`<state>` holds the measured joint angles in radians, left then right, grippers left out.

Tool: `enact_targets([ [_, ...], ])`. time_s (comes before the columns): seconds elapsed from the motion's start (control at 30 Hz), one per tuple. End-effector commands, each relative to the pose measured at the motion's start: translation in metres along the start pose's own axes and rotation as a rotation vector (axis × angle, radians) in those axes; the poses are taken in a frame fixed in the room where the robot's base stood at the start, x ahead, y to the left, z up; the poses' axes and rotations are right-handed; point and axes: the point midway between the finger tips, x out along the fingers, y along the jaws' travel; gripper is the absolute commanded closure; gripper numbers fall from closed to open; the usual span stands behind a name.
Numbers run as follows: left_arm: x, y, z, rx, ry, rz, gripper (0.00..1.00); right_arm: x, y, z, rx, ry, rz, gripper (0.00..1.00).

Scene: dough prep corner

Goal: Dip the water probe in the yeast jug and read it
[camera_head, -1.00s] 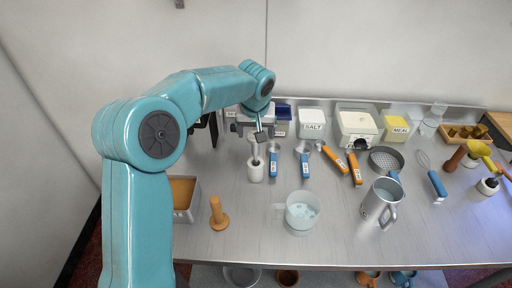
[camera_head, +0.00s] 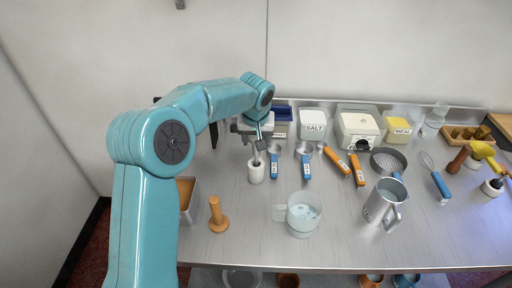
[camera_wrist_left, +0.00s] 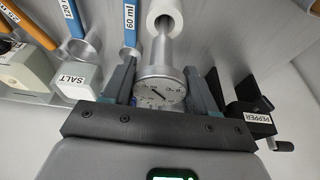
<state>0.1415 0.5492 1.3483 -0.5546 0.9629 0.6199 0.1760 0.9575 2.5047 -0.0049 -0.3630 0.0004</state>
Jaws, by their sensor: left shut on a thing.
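The water probe has a round dial (camera_wrist_left: 160,92) and a metal shaft, seen in the left wrist view. Its shaft points into a white cylindrical holder (camera_wrist_left: 164,16), which also stands on the table in the head view (camera_head: 256,173). My left gripper (camera_wrist_left: 163,78) is shut on the probe just above the holder; in the head view the gripper (camera_head: 257,143) partly hides it. A clear jug (camera_head: 303,215) with pale, blotchy liquid stands at the front middle, right of the holder. I cannot read a yeast label on it. My right gripper is not in view.
Blue-handled measuring cups (camera_head: 274,162) lie right of the holder. A salt box (camera_head: 312,124) stands behind. A metal jug (camera_head: 383,203) stands right of the clear jug. A wooden tamper (camera_head: 217,214) stands to the left. The front-right tabletop is fairly clear.

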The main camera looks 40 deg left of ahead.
Motion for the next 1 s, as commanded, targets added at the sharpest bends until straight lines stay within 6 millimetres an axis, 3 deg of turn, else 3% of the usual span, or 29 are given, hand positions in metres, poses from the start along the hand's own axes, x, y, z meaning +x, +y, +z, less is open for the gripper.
enact_targets([
  [0.17, -0.001, 0.000, 0.000, 0.000, -0.001, -0.001, 0.92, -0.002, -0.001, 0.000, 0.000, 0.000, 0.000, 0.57],
  [0.63, -0.035, 0.000, -0.011, -0.001, -0.001, 0.000, 0.92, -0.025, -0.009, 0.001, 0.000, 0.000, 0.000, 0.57],
  [1.0, -0.050, 0.000, -0.015, 0.000, 0.000, 0.000, 0.92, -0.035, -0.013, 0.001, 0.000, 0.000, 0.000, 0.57],
])
